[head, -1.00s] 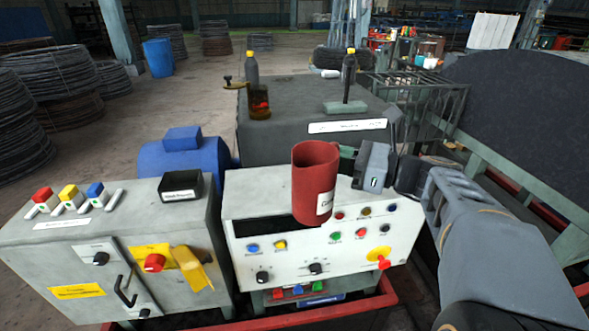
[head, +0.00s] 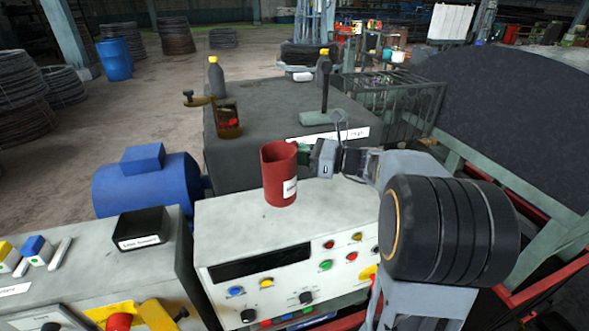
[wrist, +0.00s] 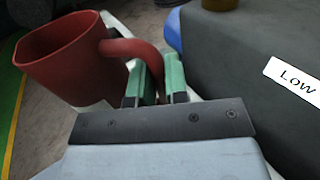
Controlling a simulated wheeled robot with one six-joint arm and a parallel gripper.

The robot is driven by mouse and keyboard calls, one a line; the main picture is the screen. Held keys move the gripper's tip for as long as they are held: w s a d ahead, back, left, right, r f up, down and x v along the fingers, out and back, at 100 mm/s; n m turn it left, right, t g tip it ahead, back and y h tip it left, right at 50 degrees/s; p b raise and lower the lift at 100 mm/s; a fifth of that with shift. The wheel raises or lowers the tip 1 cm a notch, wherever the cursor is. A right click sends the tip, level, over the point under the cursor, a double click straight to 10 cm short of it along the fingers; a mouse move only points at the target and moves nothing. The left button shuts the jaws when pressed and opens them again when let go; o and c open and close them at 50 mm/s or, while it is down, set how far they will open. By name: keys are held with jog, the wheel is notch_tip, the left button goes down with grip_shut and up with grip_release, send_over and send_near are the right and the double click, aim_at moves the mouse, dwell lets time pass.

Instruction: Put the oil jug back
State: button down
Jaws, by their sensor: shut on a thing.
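The oil jug is a red open-topped jug (head: 279,176) with a white label, held upright over the top of the white control panel box (head: 310,212) in the head view. In the wrist view the jug (wrist: 75,58) is at the left, with its handle running between the green finger pads. My gripper (head: 304,153) is shut on the handle, to the right of the jug. It also shows in the wrist view (wrist: 155,82). The head view does not clearly show whether the jug's base touches the box top.
A blue motor (head: 148,185) and a small black bin (head: 141,229) are at the left. The box top has free room.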

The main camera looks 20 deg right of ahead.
jog(key=shift+w+d+f+p, duration=0.25)
jog(key=shift+w+f, duration=0.4)
jog(key=shift+f, duration=0.7)
jog(key=shift+w+f+p, duration=0.3)
jog(key=shift+w+f, duration=0.4)
jog(key=shift+f, duration=0.7)
jog(key=shift+w+d+f+p, duration=0.25)
jog(key=shift+w+f, duration=0.4)
jog(key=shift+f, duration=0.7)
jog(key=shift+a+f, duration=0.1)
jog(key=shift+f, duration=0.05)
jog(key=c, duration=1.1)
grip_release()
jog(key=shift+r, duration=0.25)
jog(key=b+v, duration=0.3)
jog(key=v, duration=0.9)
jog(key=shift+f, duration=0.15)
